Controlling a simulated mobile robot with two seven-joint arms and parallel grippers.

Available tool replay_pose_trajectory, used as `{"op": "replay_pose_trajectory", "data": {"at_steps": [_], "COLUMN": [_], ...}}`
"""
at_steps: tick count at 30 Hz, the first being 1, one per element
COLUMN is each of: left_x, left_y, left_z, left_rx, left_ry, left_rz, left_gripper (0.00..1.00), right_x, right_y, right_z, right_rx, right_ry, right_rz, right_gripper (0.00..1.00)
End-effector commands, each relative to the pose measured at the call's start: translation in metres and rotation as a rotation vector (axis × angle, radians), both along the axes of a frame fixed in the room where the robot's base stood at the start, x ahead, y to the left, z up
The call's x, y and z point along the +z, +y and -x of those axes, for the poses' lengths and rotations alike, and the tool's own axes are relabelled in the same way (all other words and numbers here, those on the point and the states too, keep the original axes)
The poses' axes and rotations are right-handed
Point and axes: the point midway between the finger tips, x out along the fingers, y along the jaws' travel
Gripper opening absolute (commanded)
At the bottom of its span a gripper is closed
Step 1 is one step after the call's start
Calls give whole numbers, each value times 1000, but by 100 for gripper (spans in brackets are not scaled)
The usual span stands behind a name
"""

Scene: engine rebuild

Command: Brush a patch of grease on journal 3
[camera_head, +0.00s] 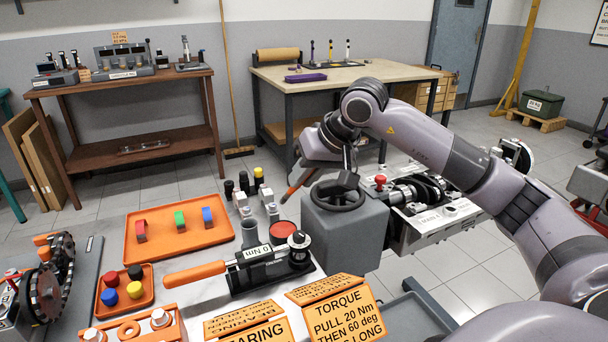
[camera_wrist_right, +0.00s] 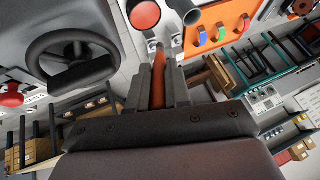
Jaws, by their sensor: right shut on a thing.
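My right gripper (camera_head: 345,160) is in the middle of the head view, just above and behind the grey box with the black handwheel (camera_head: 338,196). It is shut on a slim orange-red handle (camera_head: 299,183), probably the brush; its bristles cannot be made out. In the right wrist view my right gripper (camera_wrist_right: 160,82) clamps this handle (camera_wrist_right: 158,72) between its jaws. The engine block with the crankshaft (camera_head: 405,192) is to the right, partly behind my right arm; I cannot tell which journal is number 3. A round pot with a red top (camera_head: 283,229) stands on the bench. My left gripper is out of view.
An orange tray (camera_head: 150,250) holds red, green and blue shells. A smaller orange tray (camera_head: 143,301) holds coloured caps. An orange-handled torque wrench (camera_head: 195,273) and orange signs (camera_head: 340,317) are at the bench front. Upright bottles and fittings stand near the pot.

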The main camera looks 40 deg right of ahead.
Motion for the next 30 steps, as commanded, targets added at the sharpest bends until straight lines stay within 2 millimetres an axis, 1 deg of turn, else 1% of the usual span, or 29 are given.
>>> {"op": "replay_pose_trajectory", "data": {"at_steps": [4, 8, 14, 21, 24, 30], "left_x": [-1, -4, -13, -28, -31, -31], "left_y": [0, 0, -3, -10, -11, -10], "left_z": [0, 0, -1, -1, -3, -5], "left_rx": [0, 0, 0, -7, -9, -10], "left_ry": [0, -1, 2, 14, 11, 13], "left_rz": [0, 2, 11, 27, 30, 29], "left_gripper": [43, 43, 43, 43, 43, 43], "right_x": [-1, -5, -22, -48, -56, -61], "right_y": [0, 0, 0, 0, 0, 0], "right_z": [0, 0, 0, 0, 0, 0], "right_rx": [0, 0, 1, 1, 2, 1], "right_ry": [-7, -7, -6, -5, -5, -6], "right_rz": [-2, -2, -1, -1, -2, -2], "right_gripper": [0, 0, 0, 0, 0, 0]}}
